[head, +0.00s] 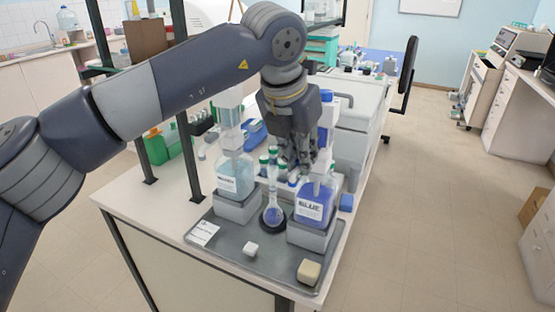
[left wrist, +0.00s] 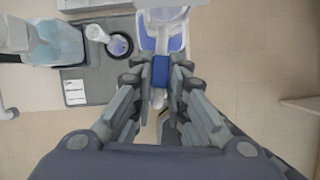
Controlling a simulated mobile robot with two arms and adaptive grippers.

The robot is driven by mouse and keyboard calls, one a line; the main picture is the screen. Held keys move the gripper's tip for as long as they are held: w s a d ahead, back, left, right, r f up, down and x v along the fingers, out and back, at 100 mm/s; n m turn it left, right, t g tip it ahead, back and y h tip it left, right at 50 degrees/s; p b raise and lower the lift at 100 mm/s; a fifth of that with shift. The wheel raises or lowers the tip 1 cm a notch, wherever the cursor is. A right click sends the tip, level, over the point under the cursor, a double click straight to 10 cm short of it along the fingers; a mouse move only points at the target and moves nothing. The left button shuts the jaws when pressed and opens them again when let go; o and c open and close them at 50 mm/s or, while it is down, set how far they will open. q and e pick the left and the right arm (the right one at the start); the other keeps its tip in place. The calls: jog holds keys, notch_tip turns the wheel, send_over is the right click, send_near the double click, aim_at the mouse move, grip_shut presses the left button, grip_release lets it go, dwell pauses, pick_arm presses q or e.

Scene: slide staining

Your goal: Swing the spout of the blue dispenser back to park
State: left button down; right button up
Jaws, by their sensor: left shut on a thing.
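The blue dispenser (head: 314,203) is a labelled bottle with blue liquid, upright on a grey block at the right of the tray. It also shows at the top of the left wrist view (left wrist: 176,42). My left gripper (head: 298,165) is at the dispenser's upper part, and its fingers hide part of the spout. In the left wrist view my left gripper (left wrist: 160,75) is shut on a small blue piece (left wrist: 160,65) of the spout, with white parts showing around it. The spout's exact direction is hard to tell. My right gripper is not in view.
A clear, pale-blue dispenser (head: 235,177) stands on a block at left. Green-capped bottles stand behind.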

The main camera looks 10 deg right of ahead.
pick_arm(q)
jog(key=shift+s+d+r+n+t+b, duration=0.1)
jog(key=shift+s+d+n+t+b, duration=0.25)
jog(key=shift+d+n+b, duration=0.35)
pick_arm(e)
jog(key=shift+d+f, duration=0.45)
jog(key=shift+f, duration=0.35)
pick_arm(q)
jog(key=shift+a, duration=0.15)
jog(key=c, duration=1.6)
grip_release()
jog(key=shift+s, duration=0.1)
jog(key=shift+o, duration=0.2)
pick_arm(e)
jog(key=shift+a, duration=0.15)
pick_arm(q)
jog(key=v, duration=1.2)
jog(key=shift+d, duration=0.2)
